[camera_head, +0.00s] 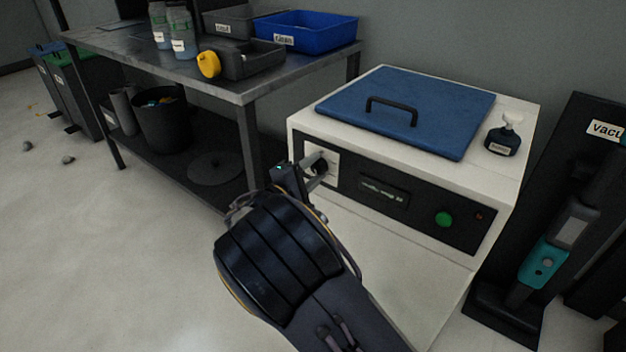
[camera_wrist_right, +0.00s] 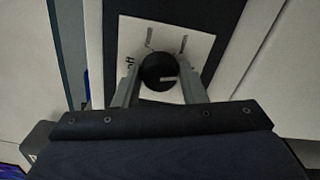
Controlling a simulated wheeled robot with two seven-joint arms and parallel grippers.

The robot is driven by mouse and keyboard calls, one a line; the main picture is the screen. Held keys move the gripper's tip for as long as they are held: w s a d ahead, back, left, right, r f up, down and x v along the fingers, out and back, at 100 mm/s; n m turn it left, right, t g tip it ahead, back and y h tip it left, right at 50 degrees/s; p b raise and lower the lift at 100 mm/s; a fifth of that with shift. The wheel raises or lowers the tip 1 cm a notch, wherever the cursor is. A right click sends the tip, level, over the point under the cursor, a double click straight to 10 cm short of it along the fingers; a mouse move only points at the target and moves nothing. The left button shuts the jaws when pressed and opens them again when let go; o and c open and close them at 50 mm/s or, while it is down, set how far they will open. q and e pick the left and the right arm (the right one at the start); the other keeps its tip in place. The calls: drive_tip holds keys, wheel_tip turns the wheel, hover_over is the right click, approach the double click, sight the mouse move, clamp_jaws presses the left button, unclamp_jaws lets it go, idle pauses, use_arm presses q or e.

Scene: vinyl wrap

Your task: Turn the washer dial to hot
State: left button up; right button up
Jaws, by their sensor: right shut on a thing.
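The washer (camera_head: 400,262) is a white box with a blue lid and a black control panel on its front. Its dial (camera_wrist_right: 158,72) is a round black knob with a pale mark, on a white plate (camera_wrist_right: 203,46) with the word "off" at its left and other marks above. My right gripper (camera_wrist_right: 160,80) is shut on the dial, one finger on each side. In the head view the right gripper (camera_head: 318,170) reaches the panel's left end and hides part of the dial. My left gripper is not in view.
The panel also has a green button (camera_head: 443,218) and a small display (camera_head: 383,190). A dark bottle (camera_head: 503,138) stands on the washer top. A metal table (camera_head: 120,45) with trays and bottles is at the left. A vacuum (camera_head: 545,262) stands at the right.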

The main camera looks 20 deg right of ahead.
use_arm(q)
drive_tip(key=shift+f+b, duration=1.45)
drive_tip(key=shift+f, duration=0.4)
use_arm(e)
drive_tip(key=shift+f+m, duration=0.15)
drive_tip(key=shift+m, duration=1.45)
drive_tip(key=o, duration=1)
use_arm(q)
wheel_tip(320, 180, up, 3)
drive_tip(key=p, duration=0.2)
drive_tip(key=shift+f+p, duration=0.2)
drive_tip(key=shift+p, duration=0.1)
use_arm(e)
drive_tip(key=v, duration=0.8)
